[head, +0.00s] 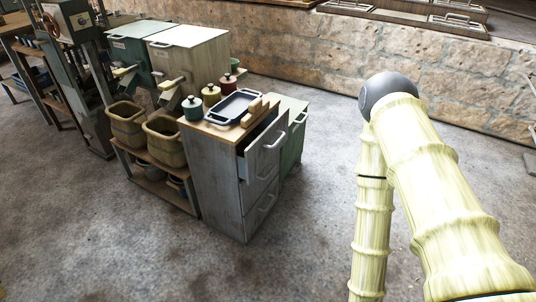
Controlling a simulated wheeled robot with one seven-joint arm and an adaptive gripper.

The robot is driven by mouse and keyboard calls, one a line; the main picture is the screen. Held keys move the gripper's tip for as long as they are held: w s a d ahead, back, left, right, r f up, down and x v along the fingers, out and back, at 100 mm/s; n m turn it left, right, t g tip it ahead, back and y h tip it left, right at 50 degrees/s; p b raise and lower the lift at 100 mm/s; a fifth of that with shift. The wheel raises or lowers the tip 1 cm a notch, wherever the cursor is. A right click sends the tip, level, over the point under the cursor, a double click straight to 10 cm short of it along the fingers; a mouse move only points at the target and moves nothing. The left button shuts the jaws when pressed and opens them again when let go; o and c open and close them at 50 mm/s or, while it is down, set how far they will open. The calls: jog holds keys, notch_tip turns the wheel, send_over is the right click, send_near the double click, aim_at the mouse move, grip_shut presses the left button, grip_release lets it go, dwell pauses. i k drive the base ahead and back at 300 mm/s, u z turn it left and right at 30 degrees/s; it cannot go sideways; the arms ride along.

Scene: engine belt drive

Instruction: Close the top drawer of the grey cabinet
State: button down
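The grey cabinet (214,178) stands near the middle of the head view, with its drawer fronts facing right. Its top drawer (269,146) is pulled out to the right, with a pale handle on its front. The drawers below it (262,205) look shut. My arm fills the right side of the view, apart from the cabinet. My gripper is not in view.
On the cabinet top are a dark tray (236,107), several lidded jars (192,108) and a wooden block. A green cabinet (292,152) stands right behind the drawer. Two baskets (164,140) sit on a low shelf to the left. The floor (300,240) in front is clear.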

aim_at(274, 129)
jog(key=k, duration=0.4)
jog(key=z, duration=1.1)
jog(key=i, duration=0.7)
jog(key=u, duration=1.25)
